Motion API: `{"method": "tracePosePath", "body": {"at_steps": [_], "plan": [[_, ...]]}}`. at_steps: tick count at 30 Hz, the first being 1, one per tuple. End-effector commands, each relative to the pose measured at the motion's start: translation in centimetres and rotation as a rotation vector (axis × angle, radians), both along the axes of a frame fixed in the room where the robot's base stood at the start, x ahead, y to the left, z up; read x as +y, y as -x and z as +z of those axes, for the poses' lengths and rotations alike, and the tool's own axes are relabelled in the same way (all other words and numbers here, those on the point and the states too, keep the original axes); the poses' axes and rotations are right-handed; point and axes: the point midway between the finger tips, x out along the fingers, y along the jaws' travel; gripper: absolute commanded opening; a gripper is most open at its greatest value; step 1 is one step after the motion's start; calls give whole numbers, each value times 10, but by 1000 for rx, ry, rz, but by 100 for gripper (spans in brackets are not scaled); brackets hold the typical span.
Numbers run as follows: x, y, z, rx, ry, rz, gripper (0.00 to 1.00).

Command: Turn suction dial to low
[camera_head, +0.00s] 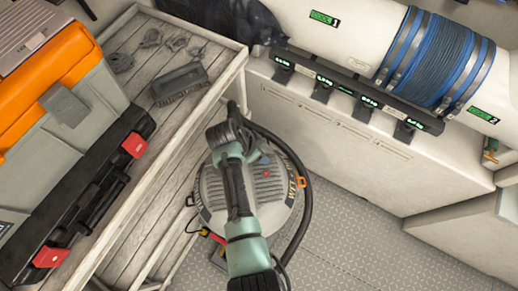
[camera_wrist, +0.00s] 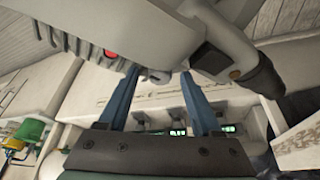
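The round grey vacuum (camera_head: 278,188) stands on the floor in the middle of the head view, partly covered by my arm. In the wrist view its grey housing (camera_wrist: 185,25) fills the top, with a red button (camera_wrist: 111,54) on it. A small light-grey knob (camera_wrist: 158,75), which may be the suction dial, shows at the housing's edge; its marks cannot be read. My gripper (camera_wrist: 164,73) is open, with one blue finger on each side of this knob. I cannot tell whether they touch it. In the head view the fingers cannot be made out.
A black hose (camera_head: 307,210) curves around the vacuum's right side. A slatted bench (camera_head: 137,190) on the left holds an orange-and-grey toolbox (camera_head: 78,92) and a black case with red latches (camera_head: 88,200). A white locker (camera_head: 365,150) stands behind. Tread-plate floor (camera_head: 365,245) is clear at right.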

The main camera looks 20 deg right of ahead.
Motion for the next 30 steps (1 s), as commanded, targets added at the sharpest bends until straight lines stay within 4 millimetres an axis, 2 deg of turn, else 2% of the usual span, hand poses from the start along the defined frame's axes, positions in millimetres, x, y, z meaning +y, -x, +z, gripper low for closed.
{"method": "tracePosePath", "body": {"at_steps": [7,11,24,30], "plan": [[0,0,2,-2,2,0,66],[4,1,11,-3,1,1,66],[34,12,88,-5,0,2,66],[44,16,113,-2,0,2,66]]}}
